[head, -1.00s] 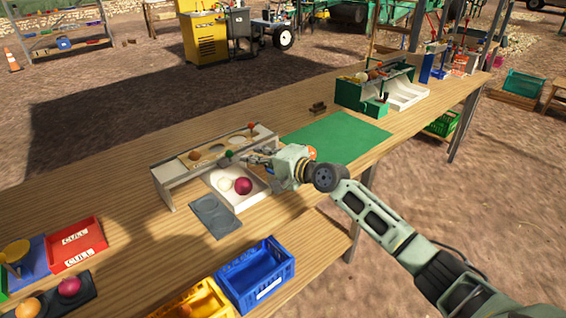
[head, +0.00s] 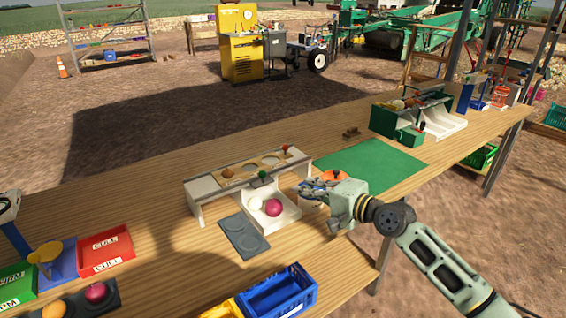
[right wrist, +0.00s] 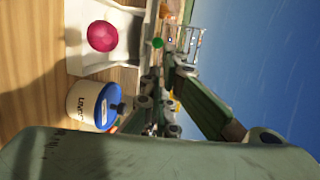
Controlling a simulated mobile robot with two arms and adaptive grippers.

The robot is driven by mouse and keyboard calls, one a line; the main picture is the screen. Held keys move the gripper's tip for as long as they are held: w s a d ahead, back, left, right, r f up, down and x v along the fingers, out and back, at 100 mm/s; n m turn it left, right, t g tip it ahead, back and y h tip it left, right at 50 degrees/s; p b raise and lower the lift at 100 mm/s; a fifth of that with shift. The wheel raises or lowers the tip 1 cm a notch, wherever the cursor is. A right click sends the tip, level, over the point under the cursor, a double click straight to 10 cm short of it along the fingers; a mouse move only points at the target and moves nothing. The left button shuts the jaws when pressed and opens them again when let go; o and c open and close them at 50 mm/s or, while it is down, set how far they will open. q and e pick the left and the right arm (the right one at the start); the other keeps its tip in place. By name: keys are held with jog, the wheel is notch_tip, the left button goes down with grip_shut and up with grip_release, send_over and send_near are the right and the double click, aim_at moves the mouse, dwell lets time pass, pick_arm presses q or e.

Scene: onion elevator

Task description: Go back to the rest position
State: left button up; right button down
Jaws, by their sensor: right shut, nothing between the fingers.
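My right gripper (head: 312,190) is shut and empty. In the head view it hangs over the table, just right of the white tray (head: 290,217) and in front of the green mat (head: 365,167). The right arm comes in from the lower right. In the right wrist view my gripper's pale green body fills the bottom, and the dark fingers (right wrist: 145,118) show near the middle. My left gripper is not in view.
A magenta onion (head: 273,208) lies in the tray under a grey rack (head: 205,191). A blue-lidded tub (right wrist: 92,106) stands beside the tray. A blue crate (head: 280,297) and red bin (head: 106,252) are nearer.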

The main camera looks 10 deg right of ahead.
jog(key=s+a+f+n+g+h, duration=0.1)
jog(key=s+a+f+n+g, duration=0.3)
jog(key=s+f, duration=0.45)
jog(key=s+a+f+n+g, duration=0.1)
jog(key=s+a+f+n, duration=0.45)
jog(key=s+f, duration=0.3)
jog(key=s+d+f+n+g+h, duration=0.1)
jog(key=s+d+f+g+h, duration=0.15)
jog(key=s, duration=0.55)
jog(key=s+d+f+n+g+h, duration=0.1)
jog(key=s+d+n+h, duration=0.15)
jog(key=s, duration=0.55)
jog(key=s+d+f+n+g+h, duration=0.1)
jog(key=s+d+f+g+h, duration=0.15)
jog(key=s, duration=0.45)
notch_tip(320, 180, down, 24)
jog(key=s, duration=0.2)
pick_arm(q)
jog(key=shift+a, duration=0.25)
pick_arm(e)
jog(key=s+d+f+g, duration=0.1)
jog(key=s+d+f, duration=0.2)
jog(key=s+f, duration=1.4)
jog(key=shift+f+g, duration=0.3)
